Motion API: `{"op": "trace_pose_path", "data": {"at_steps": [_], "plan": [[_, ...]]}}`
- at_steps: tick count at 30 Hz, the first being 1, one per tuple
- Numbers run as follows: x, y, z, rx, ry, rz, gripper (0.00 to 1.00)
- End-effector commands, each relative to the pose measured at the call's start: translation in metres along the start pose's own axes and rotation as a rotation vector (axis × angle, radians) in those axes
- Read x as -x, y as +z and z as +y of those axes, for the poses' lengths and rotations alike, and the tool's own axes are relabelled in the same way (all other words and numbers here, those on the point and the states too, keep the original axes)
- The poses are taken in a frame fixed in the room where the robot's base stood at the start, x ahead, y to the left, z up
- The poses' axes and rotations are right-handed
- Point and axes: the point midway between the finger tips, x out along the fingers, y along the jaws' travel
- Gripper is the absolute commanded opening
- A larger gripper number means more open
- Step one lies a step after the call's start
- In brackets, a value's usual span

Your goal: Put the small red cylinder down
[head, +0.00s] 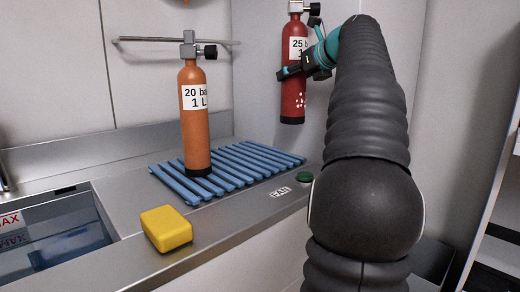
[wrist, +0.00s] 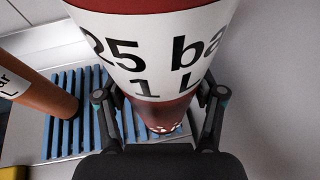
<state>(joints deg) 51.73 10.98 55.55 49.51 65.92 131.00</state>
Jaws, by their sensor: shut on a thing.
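The small red cylinder (head: 292,85) has a white label reading "25 ba" and a dark base. It hangs upright in the air above the right back part of the blue slatted rack (head: 224,179). My gripper (head: 294,70) is shut on it around the middle, just below the label. In the wrist view, the red cylinder (wrist: 150,50) fills the middle between the two fingers (wrist: 164,100), with blue slats below it. Part of its label is hidden behind my gripper in the head view.
An orange cylinder (head: 194,120) labelled "20 ba" stands upright on the left part of the rack. A yellow sponge-like block (head: 166,228) lies on the counter in front. The rack's right half is bare.

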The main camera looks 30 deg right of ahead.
Motion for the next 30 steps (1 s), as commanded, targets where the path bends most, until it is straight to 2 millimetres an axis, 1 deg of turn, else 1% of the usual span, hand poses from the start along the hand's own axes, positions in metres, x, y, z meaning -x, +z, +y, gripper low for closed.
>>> {"op": "trace_pose_path", "data": {"at_steps": [1,2,5,18,22,27,30], "plan": [[0.003,0.002,0.001,0.004,-0.002,-0.008,0.00],[0.003,0.002,0.002,0.004,-0.002,-0.008,0.00],[-0.006,-0.002,0.007,0.004,0.000,-0.008,0.00],[-0.071,-0.019,0.045,0.002,-0.002,-0.008,0.00],[-0.088,-0.022,0.055,0.003,-0.002,-0.009,0.00],[-0.102,-0.025,0.063,0.002,-0.004,-0.009,0.00],[-0.105,-0.025,0.065,0.001,-0.005,-0.010,0.00]]}}
